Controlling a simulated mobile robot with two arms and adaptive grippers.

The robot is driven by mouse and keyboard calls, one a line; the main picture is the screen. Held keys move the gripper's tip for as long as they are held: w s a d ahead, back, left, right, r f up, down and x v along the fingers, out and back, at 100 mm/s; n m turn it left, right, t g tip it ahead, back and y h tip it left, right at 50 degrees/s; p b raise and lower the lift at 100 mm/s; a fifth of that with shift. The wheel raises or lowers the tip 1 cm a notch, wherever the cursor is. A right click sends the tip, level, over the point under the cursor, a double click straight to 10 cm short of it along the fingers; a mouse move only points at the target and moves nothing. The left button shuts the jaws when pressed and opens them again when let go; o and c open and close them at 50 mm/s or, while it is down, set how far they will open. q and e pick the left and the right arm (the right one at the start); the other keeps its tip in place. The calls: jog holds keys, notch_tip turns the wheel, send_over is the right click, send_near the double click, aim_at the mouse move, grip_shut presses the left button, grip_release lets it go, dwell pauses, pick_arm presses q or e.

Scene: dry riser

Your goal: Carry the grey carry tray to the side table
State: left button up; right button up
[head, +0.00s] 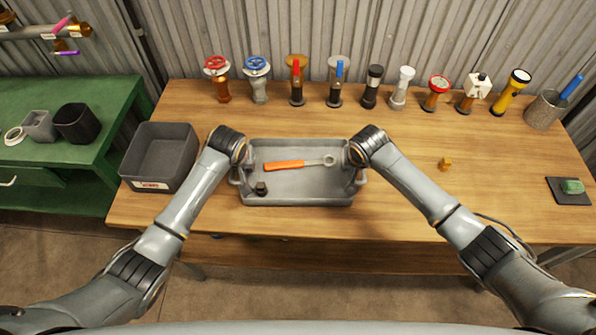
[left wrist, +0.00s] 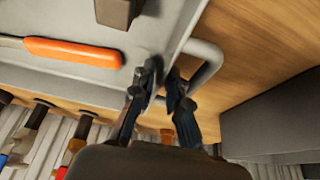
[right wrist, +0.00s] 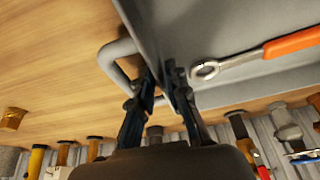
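The grey carry tray (head: 300,200) sits on the wooden workbench, with an orange-handled wrench (head: 290,165) and a small dark block (head: 261,188) inside. My left gripper (head: 240,160) is at the tray's left end; in the left wrist view its fingers (left wrist: 163,80) are close together on either side of the tray's edge by the handle (left wrist: 212,62). My right gripper (head: 355,160) is likewise at the right end, its fingers (right wrist: 160,78) closed around the edge by the other handle (right wrist: 108,58). The green side table (head: 105,100) stands at the left.
A grey bin (head: 160,183) stands between the tray and the side table. The table holds a grey cup (head: 39,126), a black cup (head: 76,123) and a pale ring. Several valves and flashlights line the bench's back. A brass fitting (head: 445,163) and a black pad (head: 562,196) lie right.

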pick_arm(q)
jog(key=shift+c, duration=0.2)
pick_arm(e)
jog(key=shift+c, duration=0.2)
pick_arm(q)
grip_shut()
pick_arm(e)
grip_shut()
pick_arm(q)
jog(key=shift+r, duration=0.15)
pick_arm(e)
jog(key=shift+r, duration=0.2)
